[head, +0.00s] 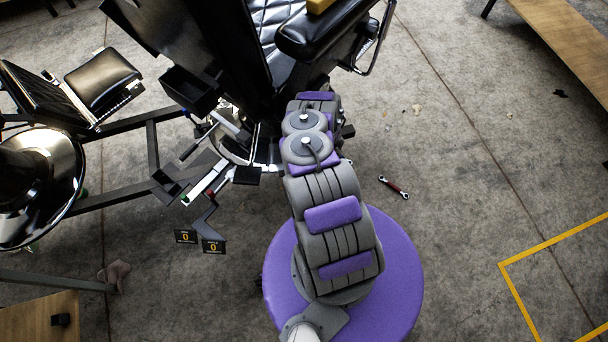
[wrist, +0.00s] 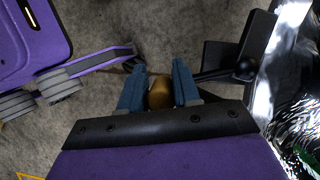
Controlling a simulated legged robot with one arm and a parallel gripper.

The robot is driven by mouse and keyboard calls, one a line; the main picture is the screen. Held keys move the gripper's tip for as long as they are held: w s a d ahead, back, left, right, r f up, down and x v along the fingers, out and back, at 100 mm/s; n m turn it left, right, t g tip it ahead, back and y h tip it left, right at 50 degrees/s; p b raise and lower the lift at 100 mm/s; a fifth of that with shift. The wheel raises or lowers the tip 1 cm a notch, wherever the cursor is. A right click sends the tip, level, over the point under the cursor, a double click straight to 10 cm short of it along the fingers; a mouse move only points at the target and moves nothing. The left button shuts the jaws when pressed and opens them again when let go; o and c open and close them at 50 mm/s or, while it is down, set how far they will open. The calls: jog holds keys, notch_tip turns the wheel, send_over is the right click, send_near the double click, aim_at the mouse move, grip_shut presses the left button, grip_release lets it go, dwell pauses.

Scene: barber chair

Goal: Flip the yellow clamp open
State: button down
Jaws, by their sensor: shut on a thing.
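In the wrist view my gripper (wrist: 160,88) is shut, its two blue fingers on either side of a rounded yellow-brown piece. This piece looks like part of the yellow clamp (wrist: 160,94); most of it is hidden by the fingers and the dark gripper body. In the head view my arm reaches up to the base of the barber chair (head: 255,75). My gripper and the clamp cannot be made out there, behind the arm.
A black ball-ended lever (wrist: 246,69) and shiny chrome (wrist: 290,75) lie just right of my fingers. The chair's footrest (head: 103,78) and metal bars are at left. A red-handled wrench (head: 394,187) lies on the concrete floor. The floor at right is mostly clear.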

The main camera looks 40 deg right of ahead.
jog(key=shift+s+d+f, duration=0.15)
jog(key=shift+s+d, duration=0.3)
jog(key=c, duration=0.9)
grip_release()
jog(key=shift+d, duration=0.1)
jog(key=shift+w+d+h, duration=0.1)
jog(key=shift+h, duration=0.2)
jog(key=shift+w+d, duration=0.2)
jog(key=shift+a+r+p+v, duration=0.15)
jog(key=shift+p+v, duration=0.85)
jog(key=shift+v, duration=1.85)
jog(key=shift+a+p+v, duration=0.25)
jog(key=shift+p+v, duration=0.7)
jog(key=shift+v, duration=1.85)
jog(key=shift+a+r+p+v, duration=0.15)
jog(key=shift+p+v, duration=0.85)
jog(key=shift+v, duration=1.85)
